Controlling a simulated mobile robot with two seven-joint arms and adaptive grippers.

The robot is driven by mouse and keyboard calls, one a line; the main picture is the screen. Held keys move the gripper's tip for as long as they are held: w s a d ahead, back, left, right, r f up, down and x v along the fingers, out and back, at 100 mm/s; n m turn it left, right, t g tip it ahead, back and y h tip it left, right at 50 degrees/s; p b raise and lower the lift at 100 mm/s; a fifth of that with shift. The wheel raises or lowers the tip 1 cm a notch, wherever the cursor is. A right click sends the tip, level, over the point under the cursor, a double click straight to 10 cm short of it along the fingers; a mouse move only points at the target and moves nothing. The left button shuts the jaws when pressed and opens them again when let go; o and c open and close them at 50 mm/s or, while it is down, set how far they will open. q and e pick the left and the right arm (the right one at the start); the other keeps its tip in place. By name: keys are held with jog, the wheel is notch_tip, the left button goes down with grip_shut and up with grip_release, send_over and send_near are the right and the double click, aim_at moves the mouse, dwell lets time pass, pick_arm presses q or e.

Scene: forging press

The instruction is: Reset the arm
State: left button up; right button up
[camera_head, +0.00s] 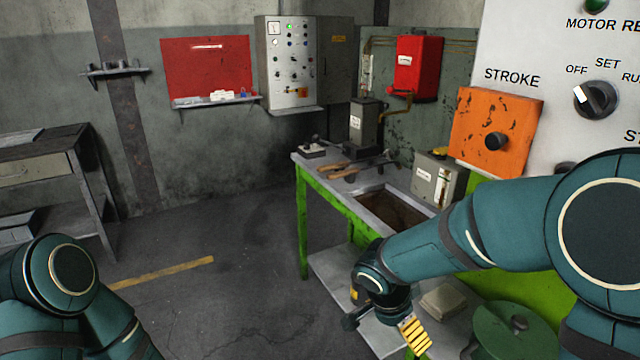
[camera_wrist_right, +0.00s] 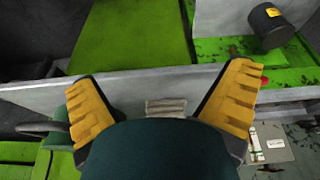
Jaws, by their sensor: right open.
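My right arm (camera_head: 450,235) reaches in from the right of the head view, bent down over the front of the green-framed workbench (camera_head: 340,197). My right gripper (camera_head: 415,338) hangs low by the bench's lower shelf, with yellow ridged finger pads. In the right wrist view the gripper (camera_wrist_right: 165,95) is open, its two yellow fingers spread wide with nothing held between them. My left arm (camera_head: 65,290) is at the lower left of the head view; its gripper is out of view.
An orange panel with a black knob (camera_head: 497,141) and a white control panel (camera_head: 560,50) stand at the right. A green round lid (camera_head: 515,335) is close to the right gripper. A grey table (camera_head: 70,165) stands at the left. The floor between is open.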

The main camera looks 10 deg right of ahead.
jog(key=s+a+f+n+y, duration=0.2)
jog(key=s+a+f+n, duration=0.1)
jog(key=f, duration=0.4)
jog(key=s+a+f+n+y, duration=0.2)
jog(key=s+a+f+n, duration=0.1)
jog(key=f, duration=0.5)
jog(key=s+a+f+n+y, duration=0.3)
jog(key=s+f+n, duration=0.2)
jog(key=f, duration=0.2)
jog(key=shift+s+a+f, duration=0.3)
jog(key=shift+s+f, duration=0.05)
jog(key=shift+f, duration=0.05)
